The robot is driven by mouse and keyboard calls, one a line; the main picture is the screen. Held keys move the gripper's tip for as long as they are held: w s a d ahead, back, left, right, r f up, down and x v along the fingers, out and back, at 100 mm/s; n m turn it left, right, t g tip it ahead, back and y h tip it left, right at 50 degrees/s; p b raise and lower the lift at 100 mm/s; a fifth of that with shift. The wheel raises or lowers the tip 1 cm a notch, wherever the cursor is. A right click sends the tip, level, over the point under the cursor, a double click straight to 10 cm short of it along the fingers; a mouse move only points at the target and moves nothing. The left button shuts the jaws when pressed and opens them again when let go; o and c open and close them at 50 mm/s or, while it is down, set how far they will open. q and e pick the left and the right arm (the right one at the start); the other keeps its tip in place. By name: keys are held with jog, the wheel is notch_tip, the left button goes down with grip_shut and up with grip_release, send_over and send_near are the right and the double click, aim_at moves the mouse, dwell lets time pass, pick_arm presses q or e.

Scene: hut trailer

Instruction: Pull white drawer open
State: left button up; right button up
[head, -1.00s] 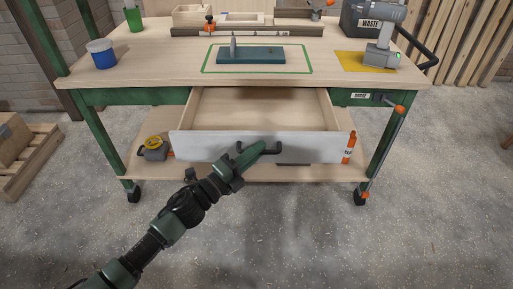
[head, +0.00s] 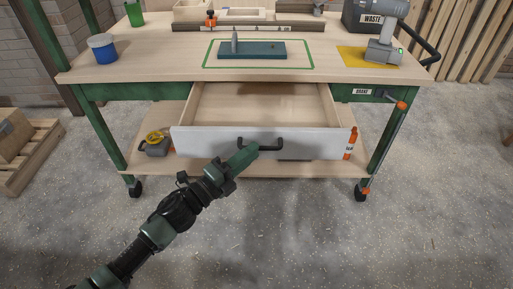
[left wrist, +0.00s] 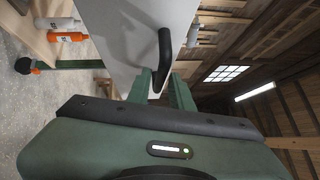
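The white drawer (head: 205,142) stands pulled out from under the workbench, and its wooden interior (head: 262,104) shows empty. Its black bar handle (head: 270,148) is on the front panel; it also shows in the left wrist view (left wrist: 165,48). My left gripper (head: 249,151) is at the left part of the handle. In the left wrist view its two green fingers (left wrist: 160,88) stand apart, one on either side of the handle's near end, with the handle at their tips. Whether they touch it is hard to tell. My right gripper is not in view.
A tape measure (head: 156,144) and orange bottle (head: 351,142) are on the lower shelf.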

pick_arm(q)
jog(key=v, duration=0.5)
dwell(0.3)
